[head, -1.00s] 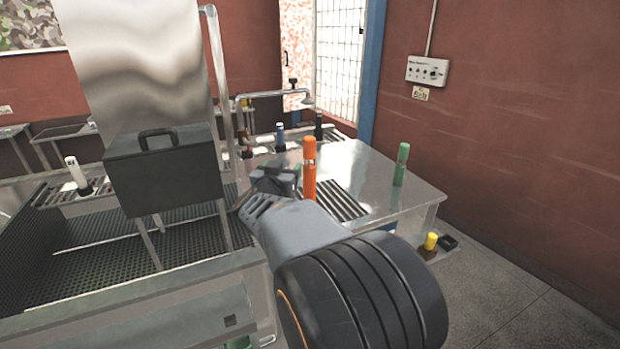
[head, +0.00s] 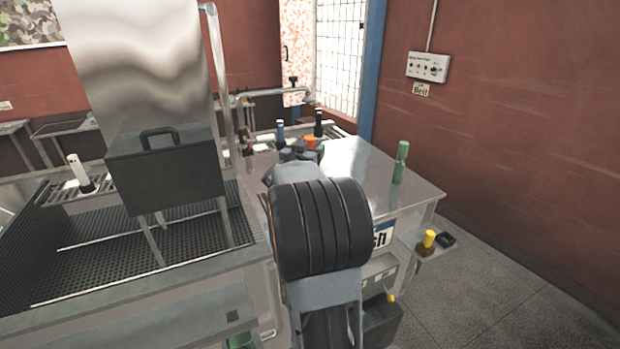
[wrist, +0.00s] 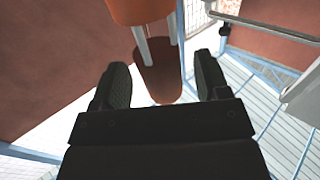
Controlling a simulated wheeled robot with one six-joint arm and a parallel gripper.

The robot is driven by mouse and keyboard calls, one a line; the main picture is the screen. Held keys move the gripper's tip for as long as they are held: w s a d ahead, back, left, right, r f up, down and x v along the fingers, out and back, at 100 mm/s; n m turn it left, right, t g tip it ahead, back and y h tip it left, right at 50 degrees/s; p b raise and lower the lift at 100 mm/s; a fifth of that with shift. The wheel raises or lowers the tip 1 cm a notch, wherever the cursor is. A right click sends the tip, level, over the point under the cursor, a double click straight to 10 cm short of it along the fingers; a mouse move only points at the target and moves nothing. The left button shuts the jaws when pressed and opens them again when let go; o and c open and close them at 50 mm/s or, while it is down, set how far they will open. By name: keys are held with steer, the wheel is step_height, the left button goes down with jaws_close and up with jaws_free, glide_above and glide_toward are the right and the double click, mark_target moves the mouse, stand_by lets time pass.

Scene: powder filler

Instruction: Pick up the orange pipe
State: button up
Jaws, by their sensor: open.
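The orange pipe (head: 310,141) stands on the metal table, mostly hidden behind my arm in the head view, with only its top showing. In the wrist view the orange pipe (wrist: 142,12) fills the top middle, with pale bars below its orange upper part and a reddish-brown lower part. My gripper (wrist: 162,76) is open, with one dark finger on each side of the pipe's lower part in the picture. I cannot tell whether either finger touches the pipe or how deep it sits between them. In the head view my gripper (head: 299,154) is partly hidden behind my wrist.
A green bottle-like item (head: 400,162) stands on the right of the metal table (head: 365,180). Blue (head: 280,133) and black (head: 318,124) ones stand at the back. A dark box (head: 165,170) stands left. A yellow-topped item (head: 428,239) sits on a low shelf at right.

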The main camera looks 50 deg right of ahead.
steer(key=shift+x, duration=1.5)
steer(key=shift+a, duration=0.1)
steer(key=shift+c, duration=0.5)
steer(key=c, duration=0.9)
steer(key=shift+r, duration=0.1)
steer(key=shift+c, duration=0.4)
steer(key=shift+r, duration=0.1)
